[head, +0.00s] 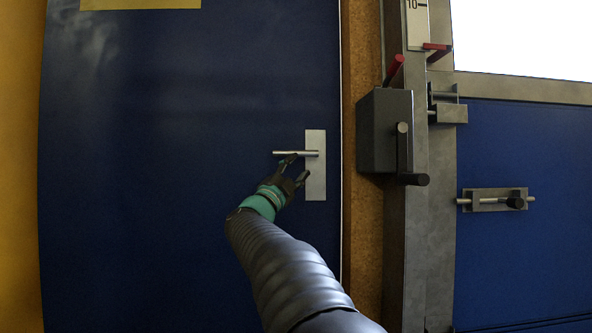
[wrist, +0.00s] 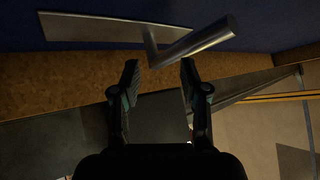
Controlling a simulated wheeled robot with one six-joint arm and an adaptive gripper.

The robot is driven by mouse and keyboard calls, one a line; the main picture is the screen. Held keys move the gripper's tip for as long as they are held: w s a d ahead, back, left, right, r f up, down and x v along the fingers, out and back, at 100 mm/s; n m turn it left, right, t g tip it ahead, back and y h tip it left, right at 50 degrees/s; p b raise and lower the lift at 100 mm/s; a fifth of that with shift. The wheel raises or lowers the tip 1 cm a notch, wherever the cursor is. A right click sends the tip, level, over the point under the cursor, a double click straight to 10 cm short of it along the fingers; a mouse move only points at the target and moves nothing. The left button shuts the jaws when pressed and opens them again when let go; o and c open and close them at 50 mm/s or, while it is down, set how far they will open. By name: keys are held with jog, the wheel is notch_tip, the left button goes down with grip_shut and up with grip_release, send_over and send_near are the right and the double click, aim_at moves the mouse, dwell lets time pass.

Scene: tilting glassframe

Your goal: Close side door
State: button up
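The blue side door (head: 180,170) fills the left of the head view. Its right edge runs beside a brown cork-like strip; I cannot tell whether it is fully shut. A silver lever handle (head: 300,153) sticks out to the left from a grey plate (head: 315,180) near that edge. My gripper (head: 297,166) is at the handle, just below the lever. In the wrist view my gripper (wrist: 158,67) has its two fingers apart with nothing between them. The lever (wrist: 195,42) lies just beyond the fingertips, with its plate (wrist: 85,30) to the left.
Right of the door stands a metal post (head: 430,200) carrying a dark crank box (head: 380,130) with red levers, close to the handle. Further right is a blue panel with a sliding bolt (head: 495,200) under a bright window opening. A yellow wall (head: 20,170) borders the left.

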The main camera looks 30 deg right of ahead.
jog(key=v, duration=1.2)
dwell(0.3)
